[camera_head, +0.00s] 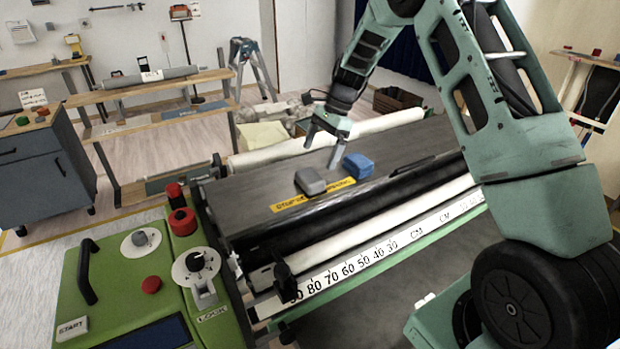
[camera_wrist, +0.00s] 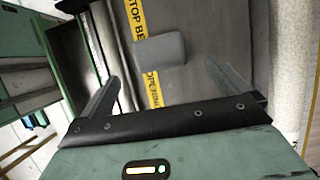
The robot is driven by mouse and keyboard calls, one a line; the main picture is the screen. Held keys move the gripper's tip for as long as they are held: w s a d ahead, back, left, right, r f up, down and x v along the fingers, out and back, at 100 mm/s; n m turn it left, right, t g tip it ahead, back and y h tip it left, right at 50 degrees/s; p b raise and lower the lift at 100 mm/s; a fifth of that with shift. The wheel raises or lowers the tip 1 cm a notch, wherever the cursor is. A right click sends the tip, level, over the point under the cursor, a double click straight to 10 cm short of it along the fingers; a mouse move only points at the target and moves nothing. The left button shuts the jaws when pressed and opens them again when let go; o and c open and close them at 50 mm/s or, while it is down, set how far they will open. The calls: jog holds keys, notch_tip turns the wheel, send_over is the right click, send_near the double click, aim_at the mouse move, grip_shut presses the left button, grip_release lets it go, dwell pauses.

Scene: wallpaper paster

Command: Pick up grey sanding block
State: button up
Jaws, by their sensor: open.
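The grey sanding block (camera_head: 310,181) lies on the dark flat top of the pasting machine (camera_head: 250,195), at the edge of a yellow lettered strip. It also shows in the wrist view (camera_wrist: 160,50), ahead of my gripper and between the lines of its two fingers. My gripper (camera_head: 322,150) is open and empty, above the machine top and behind the block in the head view. In the wrist view its fingers (camera_wrist: 160,78) are spread wide apart, and nothing is between them. Neither finger appears to touch the block.
A blue block (camera_head: 358,166) lies right of the grey block, close to one finger in the head view. A white roll (camera_head: 300,143) runs along the far side. A green control panel (camera_head: 150,290) with knobs stands at the left.

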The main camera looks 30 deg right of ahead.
aim_at(311, 175)
jog(key=shift+p+x, duration=1.4)
jog(key=shift+x, duration=2.8)
jog(key=shift+s, duration=0.1)
jog(key=c, duration=1.1)
